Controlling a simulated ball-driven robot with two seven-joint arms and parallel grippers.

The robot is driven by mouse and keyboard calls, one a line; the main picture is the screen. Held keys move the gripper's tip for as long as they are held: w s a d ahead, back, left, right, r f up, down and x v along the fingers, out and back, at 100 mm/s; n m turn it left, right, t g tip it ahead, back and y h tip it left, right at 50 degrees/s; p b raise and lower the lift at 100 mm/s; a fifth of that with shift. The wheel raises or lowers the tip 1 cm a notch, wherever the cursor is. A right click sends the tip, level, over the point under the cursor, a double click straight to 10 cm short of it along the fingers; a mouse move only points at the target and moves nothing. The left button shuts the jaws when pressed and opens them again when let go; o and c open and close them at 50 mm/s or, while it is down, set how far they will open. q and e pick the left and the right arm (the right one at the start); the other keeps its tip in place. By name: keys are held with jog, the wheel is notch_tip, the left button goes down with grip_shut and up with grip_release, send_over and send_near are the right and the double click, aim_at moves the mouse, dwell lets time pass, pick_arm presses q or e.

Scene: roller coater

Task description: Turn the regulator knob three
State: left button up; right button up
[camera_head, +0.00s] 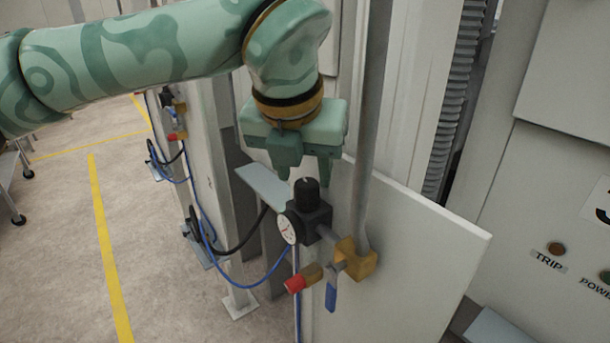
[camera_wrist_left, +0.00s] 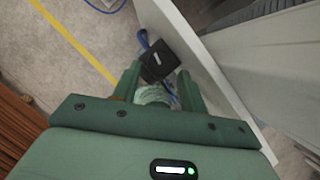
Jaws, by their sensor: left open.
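The regulator's black knob (camera_head: 306,190) stands upright on its dark body (camera_head: 312,216), with a round white gauge (camera_head: 287,229) on its left face. My left gripper (camera_head: 305,178) points down just above the knob, with its two fingers apart and empty. One fingertip is to the left of the knob and one to the right, both near its top. In the left wrist view a black part of the regulator (camera_wrist_left: 158,62) shows beyond the gap between the open fingers (camera_wrist_left: 159,76). I cannot tell knob from body there. My right gripper is in neither view.
A brass fitting (camera_head: 356,260) with a blue lever (camera_head: 331,290) and a red-ended part (camera_head: 295,284) sits below right. Blue hoses hang left. Open floor (camera_head: 60,240) lies left.

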pick_arm(q)
jog(key=p+v, duration=0.1)
jog(key=v, duration=1.2)
jog(key=shift+r+p, duration=0.3)
